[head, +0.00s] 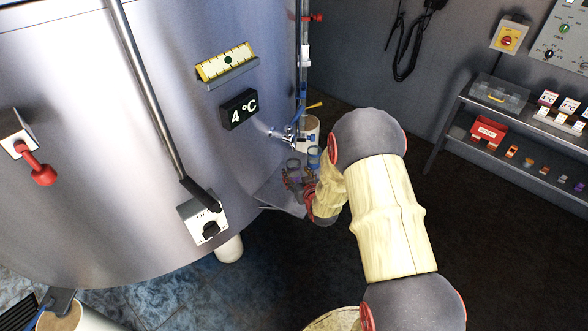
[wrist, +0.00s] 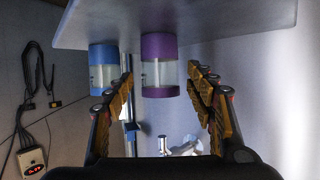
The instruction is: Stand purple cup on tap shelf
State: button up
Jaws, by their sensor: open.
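The purple cup (wrist: 160,48) has a clear body between purple bands. The wrist view appears upside down, and in it the cup's broad purple end meets the grey tap shelf (wrist: 225,22). The shelf also shows in the head view (head: 277,196), below the tap (head: 290,134). My gripper (wrist: 160,82) is open, its fingers apart on either side of the cup's clear part, with gaps visible. In the head view my gripper (head: 297,184) is at the shelf and partly hides the cup (head: 294,164). The cup looks upright.
A blue cup (wrist: 103,54) stands on the same shelf close beside the purple one, near one finger. It also shows in the head view (head: 314,155). The steel tank (head: 110,120) rises directly behind. A side rack (head: 520,165) with small items is at the right.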

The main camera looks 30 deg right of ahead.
jog(key=p+v, duration=0.1)
jog(key=v, duration=0.6)
jog(key=shift+s+r, duration=0.1)
jog(key=shift+r, duration=0.2)
jog(key=s+a+r+n+g, duration=0.15)
jog(key=a+r, duration=0.25)
jog(key=r, duration=0.5)
jog(key=s+a+r+m+g, duration=0.1)
jog(key=s+a+r+g, duration=0.15)
jog(key=r, duration=0.55)
jog(key=s+a+r+g+y, duration=0.1)
jog(key=s+a+r, duration=0.2)
jog(key=s, duration=0.4)
jog(key=s+a+r+n+g, duration=0.1)
jog(key=s+a+r, duration=0.3)
jog(key=s, duration=0.4)
jog(key=s+a+r+g+y, duration=0.1)
jog(key=s+a+r, duration=0.2)
jog(key=s, duration=0.5)
jog(key=shift+s+a+r+n+g+y, duration=0.25)
jog(key=shift+a+n+g+y, duration=0.1)
jog(key=shift+a+g, duration=0.1)
